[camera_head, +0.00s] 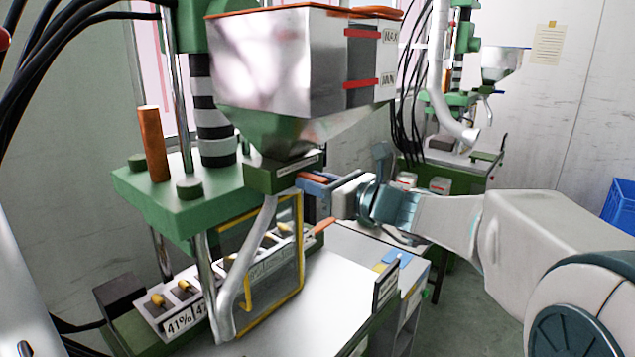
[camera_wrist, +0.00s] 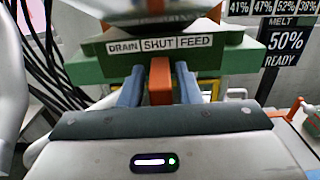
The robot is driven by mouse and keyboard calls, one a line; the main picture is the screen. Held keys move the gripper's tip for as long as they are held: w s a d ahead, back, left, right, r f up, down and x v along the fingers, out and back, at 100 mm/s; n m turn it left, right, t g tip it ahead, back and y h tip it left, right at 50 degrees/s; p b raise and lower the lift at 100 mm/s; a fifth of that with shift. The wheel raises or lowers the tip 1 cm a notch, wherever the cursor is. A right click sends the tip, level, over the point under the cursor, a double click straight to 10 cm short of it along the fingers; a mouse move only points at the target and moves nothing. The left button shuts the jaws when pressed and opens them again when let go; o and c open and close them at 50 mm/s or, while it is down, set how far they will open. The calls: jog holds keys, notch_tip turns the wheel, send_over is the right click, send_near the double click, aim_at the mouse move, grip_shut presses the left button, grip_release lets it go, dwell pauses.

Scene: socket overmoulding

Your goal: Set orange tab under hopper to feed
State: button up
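The orange tab (camera_wrist: 160,80) sticks out from the green block (camera_wrist: 235,57) under the metal hopper (camera_head: 290,60). In the wrist view it stands below the word SHUT on the DRAIN, SHUT, FEED label strip (camera_wrist: 160,44). My gripper (camera_wrist: 160,86) has one blue finger on each side of the tab, with a thin gap seeming to show on both sides. In the head view my gripper (camera_head: 310,184) reaches the block from the right, and part of the orange tab (camera_head: 312,178) shows above a finger.
A yellow-framed clear guard (camera_head: 299,250) and a bent grey pipe (camera_head: 245,265) stand below the block. A display (camera_wrist: 287,42) reads MELT 50% READY. A bright worktop (camera_head: 290,310) lies below my arm. A second similar machine (camera_head: 455,140) stands behind.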

grip_shut()
jog(key=w+d, duration=0.2)
jog(key=w, duration=0.1)
jog(key=shift+w+d, duration=0.15)
jog(key=shift+d, duration=0.2)
jog(key=shift+o, duration=1.9)
grip_release()
jog(key=shift+w+d, duration=0.1)
